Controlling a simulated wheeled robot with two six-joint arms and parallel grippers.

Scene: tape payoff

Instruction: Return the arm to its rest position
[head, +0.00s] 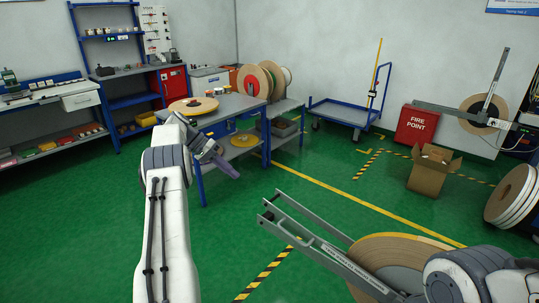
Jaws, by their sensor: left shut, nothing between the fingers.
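My left arm rises from the bottom, left of centre, and bends at its wrist. My left gripper (232,172) is shut and empty, in front of the grey workbench (228,103) and above the green floor. Part of my right arm shows at the bottom right corner, close to a large tape reel (385,249) on a grey metal frame (322,247). My right gripper is not in view.
A flat reel (193,105) lies on the workbench. Upright reels (255,80) stand behind it. A blue trolley (345,110), a red fire point box (417,125) and an open carton (432,172) are further back. The middle floor is clear.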

